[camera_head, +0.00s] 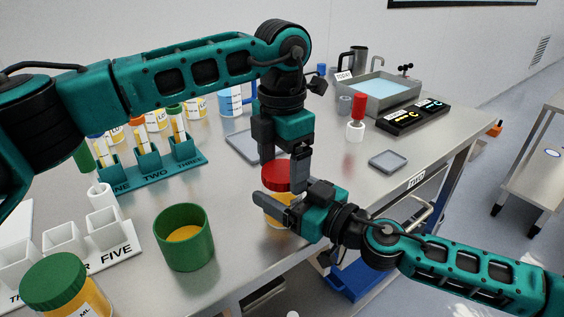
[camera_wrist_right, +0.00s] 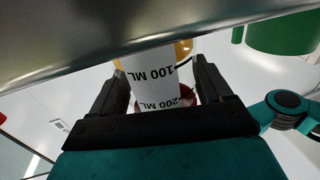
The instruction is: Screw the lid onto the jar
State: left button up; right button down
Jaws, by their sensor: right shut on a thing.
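The jar (camera_head: 275,223) is pale with a yellow-orange lower part and stands near the table's front edge. The right wrist view shows its white label (camera_wrist_right: 152,82) with "100 ML" and "200 ML". My right gripper (camera_head: 290,212) is shut on the jar's body from the right, hiding much of it. The red lid (camera_head: 277,176) is directly above the jar; its red edge also shows in the right wrist view (camera_wrist_right: 188,94). The seam between lid and jar is hidden. My left gripper (camera_head: 284,160) points down at the lid; its finger gap is unclear.
A green open container (camera_head: 185,238) and a green-lidded jar (camera_head: 55,285) stand to the left. A teal rack (camera_head: 150,165) with tubes is behind them. A grey tray (camera_head: 388,161), a red-topped bottle (camera_head: 356,118) and a steel basin (camera_head: 380,93) are at right. The table edge is close.

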pick_arm(q)
jog(key=c, duration=0.8)
pick_arm(e)
jog(key=shift+f, duration=0.15)
pick_arm(q)
jog(key=o, duration=1.2)
jog(key=shift+c, duration=0.2)
notch_tip(320, 180, up, 12)
pick_arm(e)
grip_release()
